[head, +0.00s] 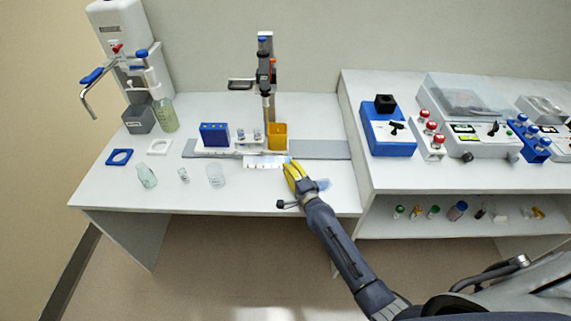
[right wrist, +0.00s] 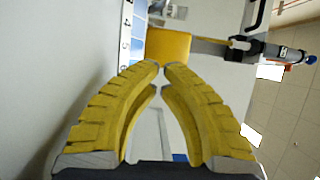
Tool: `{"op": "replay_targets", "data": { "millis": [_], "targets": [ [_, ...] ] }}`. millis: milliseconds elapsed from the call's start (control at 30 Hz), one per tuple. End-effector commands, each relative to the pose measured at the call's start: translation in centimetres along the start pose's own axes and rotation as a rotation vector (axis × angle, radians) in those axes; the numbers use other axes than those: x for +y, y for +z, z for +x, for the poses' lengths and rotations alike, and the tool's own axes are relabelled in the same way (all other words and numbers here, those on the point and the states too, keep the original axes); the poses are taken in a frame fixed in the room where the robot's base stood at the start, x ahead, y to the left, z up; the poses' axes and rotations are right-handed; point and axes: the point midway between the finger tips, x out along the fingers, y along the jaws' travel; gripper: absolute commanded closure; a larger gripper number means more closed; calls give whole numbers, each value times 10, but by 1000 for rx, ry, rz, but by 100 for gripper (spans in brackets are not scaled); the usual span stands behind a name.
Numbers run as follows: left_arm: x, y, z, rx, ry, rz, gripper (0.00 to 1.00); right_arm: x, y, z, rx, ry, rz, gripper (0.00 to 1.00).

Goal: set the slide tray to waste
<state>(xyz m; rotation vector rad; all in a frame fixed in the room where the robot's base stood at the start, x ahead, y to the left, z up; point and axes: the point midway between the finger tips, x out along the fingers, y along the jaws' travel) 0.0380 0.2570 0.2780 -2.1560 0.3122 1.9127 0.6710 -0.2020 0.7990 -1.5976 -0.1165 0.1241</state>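The slide tray (head: 228,151) is a white carriage on a grey rail (head: 335,149) on the left bench. It carries a blue rack (head: 214,134), small clear vials (head: 249,135) and a yellow-orange box (head: 277,136) at its right end. A white marked strip (head: 262,162) lies along the rail's front; its words are too small to read. My right gripper (head: 290,164) is just in front of the tray's right end, its yellow fingertips almost together and nothing seen between them. In the right wrist view the fingertips (right wrist: 161,66) point toward the yellow-orange box (right wrist: 168,46). Contact with the tray cannot be told. My left gripper is not seen.
A vertical stand (head: 266,80) rises behind the tray. A dispenser (head: 125,45) is at the back left. A raised bench with devices (head: 388,132) borders the right.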

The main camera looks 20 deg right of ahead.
Motion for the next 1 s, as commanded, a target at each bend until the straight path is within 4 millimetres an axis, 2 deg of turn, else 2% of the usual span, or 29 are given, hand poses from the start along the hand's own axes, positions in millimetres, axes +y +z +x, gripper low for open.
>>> {"op": "replay_targets", "data": {
  "millis": [300,533,800,1000],
  "targets": [
    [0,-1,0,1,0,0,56,-1,0,52,-1,-1,-2,100],
    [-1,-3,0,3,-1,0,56,-1,0,83,0,-1,-1,100],
    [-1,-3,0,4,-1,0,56,-1,26,92,1,-1,4,100],
    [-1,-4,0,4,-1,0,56,0,37,95,1,0,3,100]
  ]
}}
